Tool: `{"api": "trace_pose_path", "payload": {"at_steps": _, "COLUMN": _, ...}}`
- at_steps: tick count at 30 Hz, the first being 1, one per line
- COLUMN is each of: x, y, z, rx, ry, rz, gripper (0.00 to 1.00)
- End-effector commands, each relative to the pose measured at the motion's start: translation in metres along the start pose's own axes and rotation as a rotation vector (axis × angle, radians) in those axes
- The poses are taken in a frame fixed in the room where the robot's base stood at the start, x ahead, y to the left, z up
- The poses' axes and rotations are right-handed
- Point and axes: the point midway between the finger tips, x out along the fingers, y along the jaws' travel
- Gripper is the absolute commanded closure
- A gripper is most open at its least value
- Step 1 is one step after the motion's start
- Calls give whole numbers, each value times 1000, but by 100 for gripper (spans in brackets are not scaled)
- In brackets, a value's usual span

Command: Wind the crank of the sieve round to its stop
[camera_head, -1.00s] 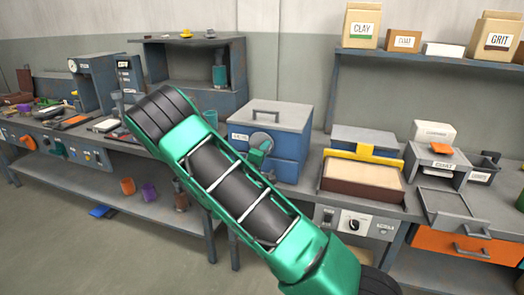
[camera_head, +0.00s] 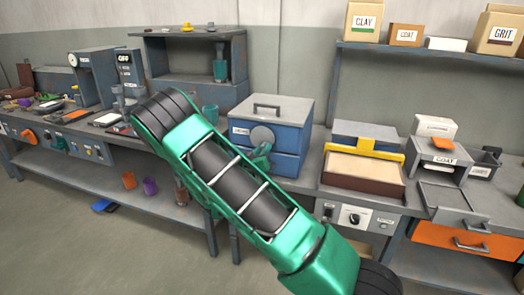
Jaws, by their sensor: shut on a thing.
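The sieve appears to be the blue box (camera_head: 293,140) with a grey lid and lid handle, standing on the bench at the centre. A round grey disc (camera_head: 262,134) sits on its front, beside a white label too small to read surely. My green gripper (camera_head: 262,153) is at the front of the box, just below the disc, partly hidden behind my arm. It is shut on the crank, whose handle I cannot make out. My arm crosses the middle of the view and covers the bench edge left of the box.
A sand-filled tray (camera_head: 362,170) with a yellow bar stands to the right. Further right are a grey coat unit (camera_head: 442,150) and an orange drawer (camera_head: 465,237). A grey open shelf unit (camera_head: 170,62) stands behind on the left. Boxes line the wall shelf (camera_head: 400,48).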

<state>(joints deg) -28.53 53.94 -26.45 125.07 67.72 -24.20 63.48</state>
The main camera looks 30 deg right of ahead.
Motion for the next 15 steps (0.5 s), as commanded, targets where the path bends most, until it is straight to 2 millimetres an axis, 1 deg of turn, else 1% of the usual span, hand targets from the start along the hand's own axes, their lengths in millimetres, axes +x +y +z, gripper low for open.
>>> {"api": "trace_pose_path", "payload": {"at_steps": 1, "x": -1, "y": -3, "z": 5, "rx": 43, "ry": -10, "rz": -4, "gripper": 98}}
{"api": "trace_pose_path", "payload": {"at_steps": 15, "x": -2, "y": -17, "z": 5, "rx": 458, "ry": -11, "rz": -4, "gripper": 98}}
